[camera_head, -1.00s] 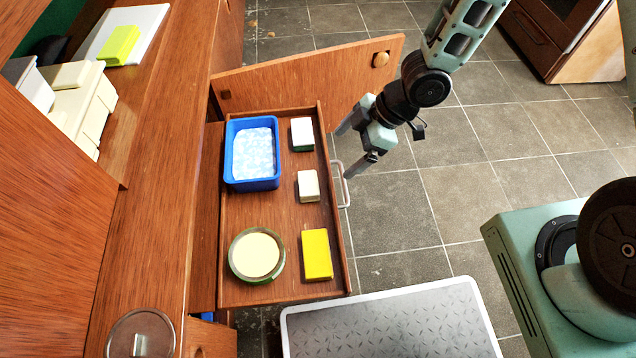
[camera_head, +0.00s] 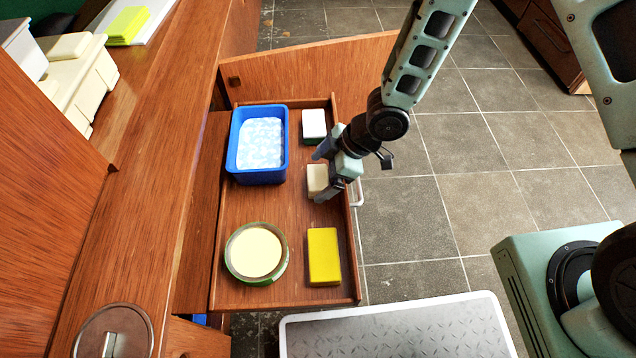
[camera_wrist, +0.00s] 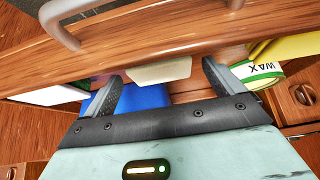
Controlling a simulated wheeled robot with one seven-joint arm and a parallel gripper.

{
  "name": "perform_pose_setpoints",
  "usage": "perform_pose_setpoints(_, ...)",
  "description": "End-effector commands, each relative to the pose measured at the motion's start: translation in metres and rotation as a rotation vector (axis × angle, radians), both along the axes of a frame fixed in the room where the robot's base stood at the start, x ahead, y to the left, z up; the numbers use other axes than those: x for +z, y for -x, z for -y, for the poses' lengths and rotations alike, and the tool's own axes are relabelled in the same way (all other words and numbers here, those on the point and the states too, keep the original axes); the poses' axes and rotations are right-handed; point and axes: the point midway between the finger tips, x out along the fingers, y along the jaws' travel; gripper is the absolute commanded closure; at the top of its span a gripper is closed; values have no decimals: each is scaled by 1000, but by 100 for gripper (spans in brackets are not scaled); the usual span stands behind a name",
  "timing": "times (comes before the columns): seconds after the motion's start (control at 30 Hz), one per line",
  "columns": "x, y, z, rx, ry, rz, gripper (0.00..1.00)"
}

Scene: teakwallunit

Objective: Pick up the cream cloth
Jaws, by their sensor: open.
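The cream cloth (camera_head: 317,180) looks like a small folded cream block. It lies on the drawer floor near the drawer front, between a white-and-green block and a yellow block. My gripper (camera_head: 321,176) is over the front edge of the drawer, with its open fingers on either side of the cloth in the head view. In the wrist view the cloth (camera_wrist: 160,72) shows between the two open fingers (camera_wrist: 160,78), partly cut off by the drawer's front wall. I cannot tell whether the fingers touch it.
The open drawer (camera_head: 224,215) also holds a blue tub (camera_head: 233,160), a white-and-green block (camera_head: 314,123), a wax tin (camera_head: 255,252) and a yellow block (camera_head: 324,257). A cabinet door (camera_head: 300,70) stands open behind. The drawer floor's middle is clear.

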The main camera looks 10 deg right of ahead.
Motion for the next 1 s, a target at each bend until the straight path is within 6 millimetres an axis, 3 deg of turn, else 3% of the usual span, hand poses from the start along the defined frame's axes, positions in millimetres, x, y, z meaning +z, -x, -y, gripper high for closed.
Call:
perform_pose_setpoints(0.03,-12,1,-5,3,1,-1,6)
perform_pose_setpoints(0.1,-17,0,-8,2,1,-1,6)
perform_pose_setpoints(0.33,-16,0,-9,-1,1,-1,6)
perform_pose_setpoints(0.37,-16,0,-9,0,1,-1,12)
perform_pose_setpoints(0.5,-16,0,-9,1,1,-1,51)
perform_pose_setpoints(0.53,-16,0,-9,1,1,-1,54)
perform_pose_setpoints(0.83,-13,0,-9,0,0,0,54)
perform_pose_setpoints(1.0,13,-1,-9,-1,-1,2,54)
